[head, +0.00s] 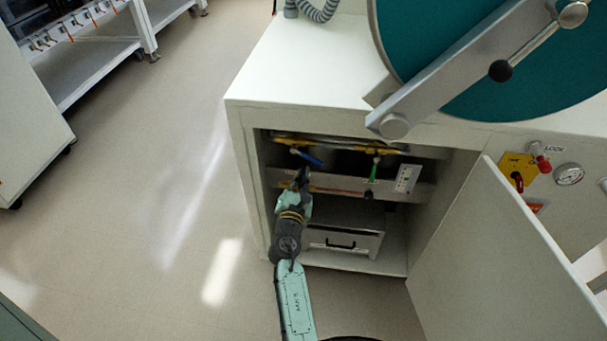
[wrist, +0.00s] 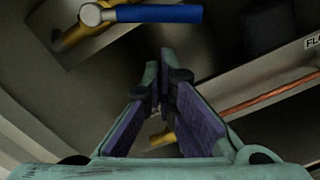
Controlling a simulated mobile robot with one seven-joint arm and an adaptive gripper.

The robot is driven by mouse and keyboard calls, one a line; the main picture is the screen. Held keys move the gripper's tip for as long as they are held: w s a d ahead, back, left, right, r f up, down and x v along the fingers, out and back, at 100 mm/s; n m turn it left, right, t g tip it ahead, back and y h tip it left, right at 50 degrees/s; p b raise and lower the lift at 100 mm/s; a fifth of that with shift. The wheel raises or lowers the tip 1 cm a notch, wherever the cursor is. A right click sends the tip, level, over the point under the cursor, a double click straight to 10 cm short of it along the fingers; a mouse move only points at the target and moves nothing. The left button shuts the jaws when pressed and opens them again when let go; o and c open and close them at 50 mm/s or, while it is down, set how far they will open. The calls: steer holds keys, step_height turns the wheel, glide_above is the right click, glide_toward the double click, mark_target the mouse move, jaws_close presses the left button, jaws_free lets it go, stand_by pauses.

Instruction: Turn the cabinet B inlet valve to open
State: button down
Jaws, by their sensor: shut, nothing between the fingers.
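Inside the open cabinet, a valve with a blue lever handle (head: 307,158) sits on a yellow pipe at the upper left. In the wrist view the blue handle (wrist: 158,14) is at the top, running sideways from its pale hub. A second valve with a green handle (head: 373,170) hangs down further right. I cannot read which valve is the cabinet B inlet. My gripper (head: 303,174) is inside the opening, just below the blue handle and apart from it. In the wrist view my gripper (wrist: 163,82) has its fingertips together with nothing between them.
The cabinet's left wall (head: 255,190) is close to my arm. A metal drawer box (head: 342,243) stands below. The open door (head: 505,265) is at the right. A white label plate (head: 407,178) is on the panel. A copper pipe (wrist: 270,92) runs along the right.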

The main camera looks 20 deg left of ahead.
mark_target(307, 157)
steer(key=shift+w+d+r, duration=0.15)
steer(key=shift+d+r, duration=0.25)
steer(key=shift+r, duration=0.3)
steer(key=shift+w+d+r+n+p, duration=0.1)
steer(key=shift+d+r+n+p, duration=0.3)
steer(key=shift+n+p, duration=0.6)
steer(key=n+p, duration=0.1)
steer(key=d+r+n+p, duration=0.1)
steer(key=p, duration=0.1)
steer(key=shift+w+d+r+n+p, duration=0.2)
steer(key=shift+d+r+n+p, duration=0.1)
steer(key=shift+n, duration=0.1)
stand_by(0.3)
